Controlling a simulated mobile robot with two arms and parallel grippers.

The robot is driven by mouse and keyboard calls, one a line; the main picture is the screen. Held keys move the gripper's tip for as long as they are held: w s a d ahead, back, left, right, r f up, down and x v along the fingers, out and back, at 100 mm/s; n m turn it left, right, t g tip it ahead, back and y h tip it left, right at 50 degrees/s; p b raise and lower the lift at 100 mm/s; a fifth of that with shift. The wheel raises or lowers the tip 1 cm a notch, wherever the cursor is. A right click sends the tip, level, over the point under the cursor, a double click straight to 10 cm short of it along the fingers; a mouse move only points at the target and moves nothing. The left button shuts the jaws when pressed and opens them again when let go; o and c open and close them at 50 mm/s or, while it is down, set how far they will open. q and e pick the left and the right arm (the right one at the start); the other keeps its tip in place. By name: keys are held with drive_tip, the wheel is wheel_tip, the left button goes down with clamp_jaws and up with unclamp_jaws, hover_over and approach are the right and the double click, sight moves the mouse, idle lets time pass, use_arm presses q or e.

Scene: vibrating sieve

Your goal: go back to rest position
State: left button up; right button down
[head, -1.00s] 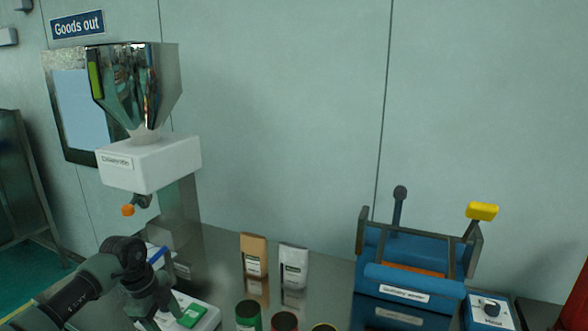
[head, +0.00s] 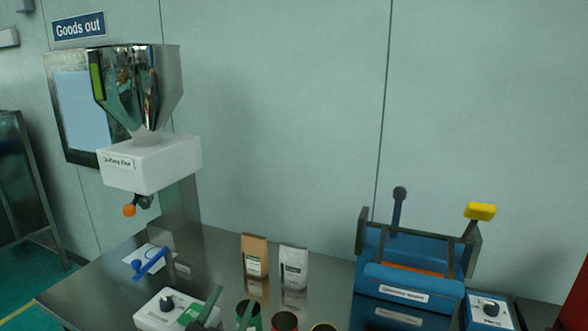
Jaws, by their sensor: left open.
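My left gripper (head: 232,303) shows at the bottom edge of the head view. My right gripper is not in view.
A steel hopper (head: 140,85) on a white unit (head: 165,165) stands at the left. A blue scoop (head: 150,263) lies below it.

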use_arm(q)
drive_tip(key=s+a+f+n+g+y, duration=0.5)
drive_tip(key=s+a+f+g, duration=0.25)
drive_tip(key=s+f, duration=0.5)
drive_tip(key=s+f+g+h, duration=0.1)
drive_tip(key=s+f+g, duration=0.3)
drive_tip(key=s, duration=0.6)
drive_tip(key=s+f+g, duration=0.4)
drive_tip(key=s, duration=0.6)
wheel_tip(320, 180, down, 26)
drive_tip(key=s+g, duration=0.1)
drive_tip(key=s+a+f+g, duration=0.1)
drive_tip(key=s+a+f, duration=0.2)
drive_tip(key=s+f, duration=1.3)
drive_tip(key=shift+s+m, duration=0.4)
drive_tip(key=shift+s, duration=0.05)
drive_tip(key=shift+f, duration=0.1)
